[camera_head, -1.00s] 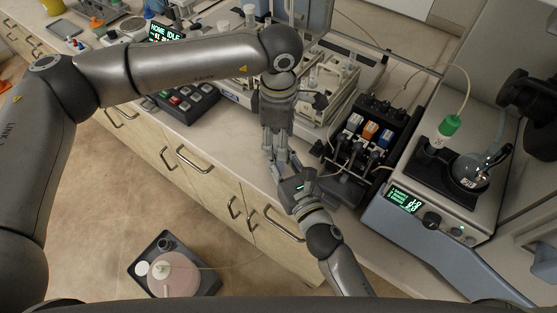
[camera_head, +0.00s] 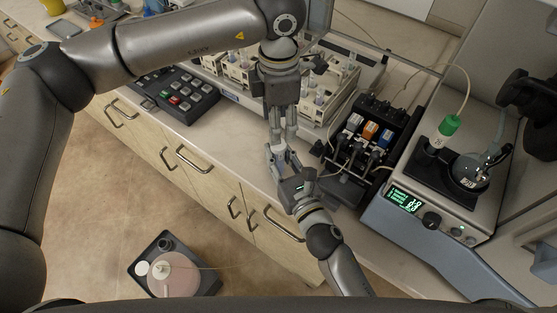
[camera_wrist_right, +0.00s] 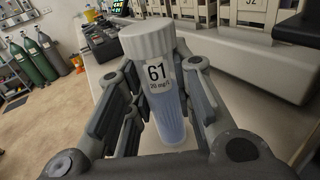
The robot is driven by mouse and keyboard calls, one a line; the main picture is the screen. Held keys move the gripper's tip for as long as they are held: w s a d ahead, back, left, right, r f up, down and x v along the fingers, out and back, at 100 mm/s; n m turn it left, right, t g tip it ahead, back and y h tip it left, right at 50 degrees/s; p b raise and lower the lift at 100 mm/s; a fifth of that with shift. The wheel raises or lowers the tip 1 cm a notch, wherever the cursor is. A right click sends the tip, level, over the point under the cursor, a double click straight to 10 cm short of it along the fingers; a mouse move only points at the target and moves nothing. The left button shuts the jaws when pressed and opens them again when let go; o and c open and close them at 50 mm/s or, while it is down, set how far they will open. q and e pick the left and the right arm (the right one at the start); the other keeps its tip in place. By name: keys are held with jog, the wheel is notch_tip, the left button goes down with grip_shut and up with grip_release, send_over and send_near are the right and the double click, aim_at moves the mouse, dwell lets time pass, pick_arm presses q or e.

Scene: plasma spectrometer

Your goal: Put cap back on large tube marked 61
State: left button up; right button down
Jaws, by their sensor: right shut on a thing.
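The large tube marked 61 (camera_wrist_right: 164,100) stands roughly upright in my right gripper (camera_wrist_right: 158,112), with bluish liquid inside and its label facing the wrist camera. A white ribbed cap (camera_wrist_right: 148,40) sits on top of the tube; I cannot tell how tightly. In the head view the right gripper (camera_head: 281,160) is shut around the tube, above the bench's front edge. My left gripper (camera_head: 283,132) hangs just above, fingers pointing down and apart, with nothing seen between them. No left finger shows on the cap in the wrist view.
Behind the grippers stand white racks with tubes (camera_head: 318,92). A black pump unit with coloured parts (camera_head: 369,132) is close to the right, and a stirrer with a display (camera_head: 440,195) beyond it. A keypad (camera_head: 175,94) lies left. The bench front between is clear.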

pick_arm(q)
jog(key=n, duration=0.2)
jog(key=r+n, duration=0.1)
jog(key=n, duration=0.1)
jog(key=shift+r, duration=0.3)
jog(key=shift+f, duration=4.05)
jog(key=c, duration=1.1)
jog(key=o, duration=1.2)
notch_tip(320, 180, up, 12)
jog(key=shift+r, duration=0.1)
